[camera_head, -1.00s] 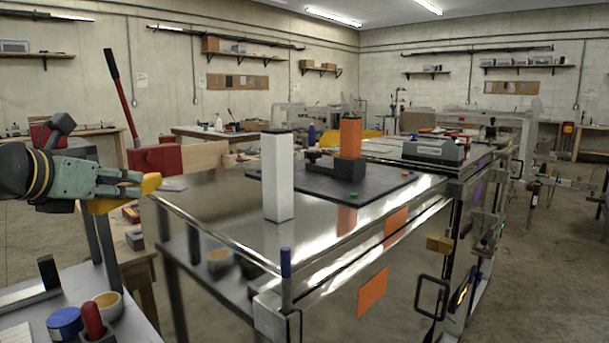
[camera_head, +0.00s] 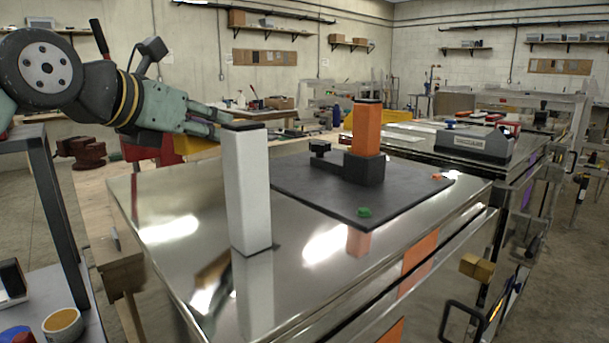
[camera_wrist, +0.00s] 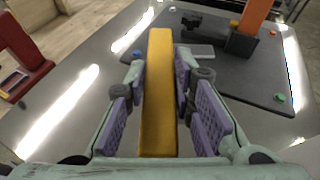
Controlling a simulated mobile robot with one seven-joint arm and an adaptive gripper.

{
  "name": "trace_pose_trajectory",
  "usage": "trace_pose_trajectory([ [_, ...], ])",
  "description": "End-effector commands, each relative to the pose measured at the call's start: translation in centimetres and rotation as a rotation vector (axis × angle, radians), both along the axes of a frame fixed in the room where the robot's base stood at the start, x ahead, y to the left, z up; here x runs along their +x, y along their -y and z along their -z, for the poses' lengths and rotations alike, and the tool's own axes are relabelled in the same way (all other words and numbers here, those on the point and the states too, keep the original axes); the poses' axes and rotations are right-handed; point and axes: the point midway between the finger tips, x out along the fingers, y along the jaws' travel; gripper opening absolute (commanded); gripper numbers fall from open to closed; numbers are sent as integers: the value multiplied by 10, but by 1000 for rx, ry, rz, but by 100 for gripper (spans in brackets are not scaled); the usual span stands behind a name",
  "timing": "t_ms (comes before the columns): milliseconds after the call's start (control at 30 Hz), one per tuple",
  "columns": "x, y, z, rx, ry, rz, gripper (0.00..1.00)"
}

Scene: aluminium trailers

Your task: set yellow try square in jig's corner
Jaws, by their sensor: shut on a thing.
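My gripper (camera_head: 205,120) is at the left in the head view, above the far left part of the shiny metal table. It is shut on the yellow try square (camera_wrist: 159,95), whose long yellow bar stands between the purple finger pads in the wrist view. In the head view the square (camera_head: 190,147) shows only in part, below the fingers and behind the white post. The jig appears to be the dark plate (camera_head: 310,196) on the table, bearing a black block with an orange upright (camera_head: 366,128). The plate (camera_wrist: 232,78) lies ahead of the gripper in the wrist view.
A tall white post (camera_head: 246,190) stands on the table near the plate's left side, close to the gripper in the picture. A grey box (camera_head: 482,145) stands farther right. Bare metal lies before the plate.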

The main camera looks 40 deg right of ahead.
Motion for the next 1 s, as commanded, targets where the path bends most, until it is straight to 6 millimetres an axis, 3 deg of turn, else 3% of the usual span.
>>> trace_pose_trajectory([
  [167,-3,1,6,2,-1,3,0],
  [400,-4,1,49,1,-2,4,0],
  [800,-4,1,94,0,-1,5,0],
  [1000,-4,1,98,-2,1,4,0],
])
